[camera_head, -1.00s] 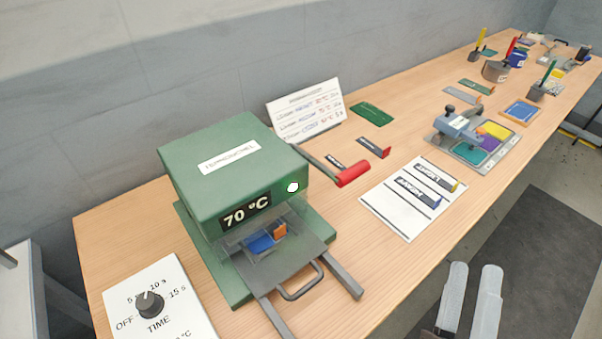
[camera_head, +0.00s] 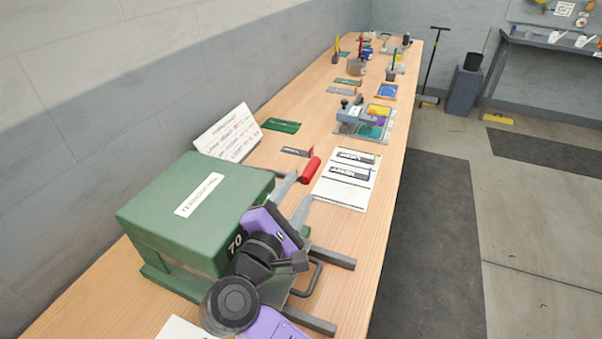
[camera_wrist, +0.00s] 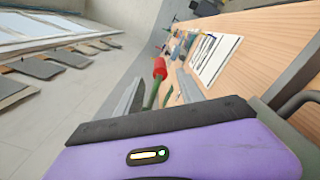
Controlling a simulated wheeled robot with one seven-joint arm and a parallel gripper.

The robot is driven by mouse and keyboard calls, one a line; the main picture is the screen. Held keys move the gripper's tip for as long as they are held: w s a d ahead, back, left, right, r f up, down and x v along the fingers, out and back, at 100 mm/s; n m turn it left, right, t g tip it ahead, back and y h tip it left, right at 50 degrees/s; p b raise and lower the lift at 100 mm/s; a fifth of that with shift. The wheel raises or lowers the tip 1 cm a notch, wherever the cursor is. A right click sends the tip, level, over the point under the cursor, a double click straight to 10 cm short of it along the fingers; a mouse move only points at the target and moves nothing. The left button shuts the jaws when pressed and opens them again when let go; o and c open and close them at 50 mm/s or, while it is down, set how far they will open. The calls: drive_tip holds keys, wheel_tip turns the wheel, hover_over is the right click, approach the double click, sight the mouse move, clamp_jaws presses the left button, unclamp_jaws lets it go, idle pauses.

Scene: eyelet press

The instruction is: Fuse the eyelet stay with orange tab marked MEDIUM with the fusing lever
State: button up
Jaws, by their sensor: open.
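The green press (camera_head: 195,215) stands on the bench; its "70" display is partly covered by my arm. The fusing lever's red handle (camera_head: 312,170) sticks out at the press's far right side. My gripper (camera_head: 303,184) is open and empty, its fingers pointing at the red handle and close to it. In the wrist view the red handle (camera_wrist: 160,68) shows between the two fingers (camera_wrist: 158,95), with its shaft running back from it; contact cannot be told. The orange-tabbed stay in the press is hidden behind my arm now.
A dark stay (camera_head: 296,152) lies beyond the lever, and a white sheet (camera_head: 345,180) with two stays lies to the right. A sign (camera_head: 228,132) stands behind the press.

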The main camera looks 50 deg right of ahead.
sight(310, 173)
drive_tip(key=p+x, duration=0.2)
drive_tip(key=x, duration=0.5)
drive_tip(key=shift+w+d, duration=0.1)
drive_tip(key=shift+d, duration=0.2)
drive_tip(key=shift+c, duration=0.5)
clamp_jaws()
drive_tip(key=shift+f, duration=0.1)
drive_tip(key=shift+f, duration=0.1)
idle(0.4)
